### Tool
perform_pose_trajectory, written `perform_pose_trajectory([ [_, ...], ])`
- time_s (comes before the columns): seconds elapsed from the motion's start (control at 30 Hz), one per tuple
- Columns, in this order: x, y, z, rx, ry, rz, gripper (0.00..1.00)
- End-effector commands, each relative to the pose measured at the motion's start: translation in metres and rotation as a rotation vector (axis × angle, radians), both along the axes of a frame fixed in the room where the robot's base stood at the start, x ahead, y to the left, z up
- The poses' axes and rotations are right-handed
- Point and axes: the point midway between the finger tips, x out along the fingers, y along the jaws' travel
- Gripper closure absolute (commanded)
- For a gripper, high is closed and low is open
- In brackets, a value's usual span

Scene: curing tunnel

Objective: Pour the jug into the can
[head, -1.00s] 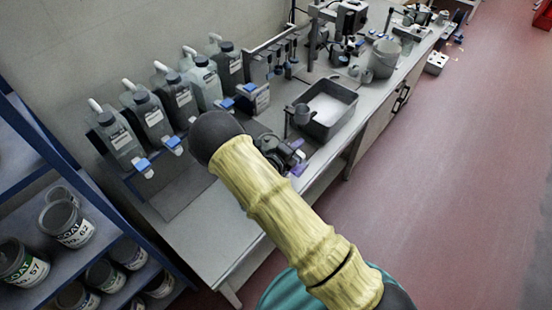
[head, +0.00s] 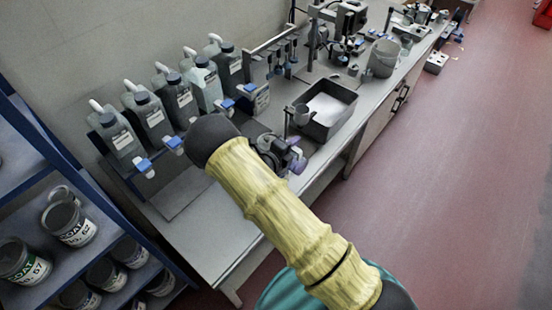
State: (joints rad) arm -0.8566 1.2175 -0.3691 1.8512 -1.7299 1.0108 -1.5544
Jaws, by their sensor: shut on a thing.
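My gripper (head: 290,160) is over the front part of the bench, at the end of my yellow-sleeved arm, with purple parts at its tip. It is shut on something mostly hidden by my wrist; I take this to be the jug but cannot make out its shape. Labelled coat cans (head: 68,222) stand on the blue shelf at the lower left. I cannot tell which can is the task's one.
A dark tray (head: 328,108) with a pale inside sits on the bench (head: 205,235). Several grey bottles with blue-tipped taps (head: 157,117) line the wall. A grey bucket (head: 383,58) and equipment stand farther back.

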Motion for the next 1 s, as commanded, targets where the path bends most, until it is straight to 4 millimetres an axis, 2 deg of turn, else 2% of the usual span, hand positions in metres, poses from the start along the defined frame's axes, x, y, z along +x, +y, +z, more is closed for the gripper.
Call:
perform_pose_trajectory([
  [1.0, 0.0081, 0.0102, 0.0053, -0.096, 0.073, -0.001, 1.0],
])
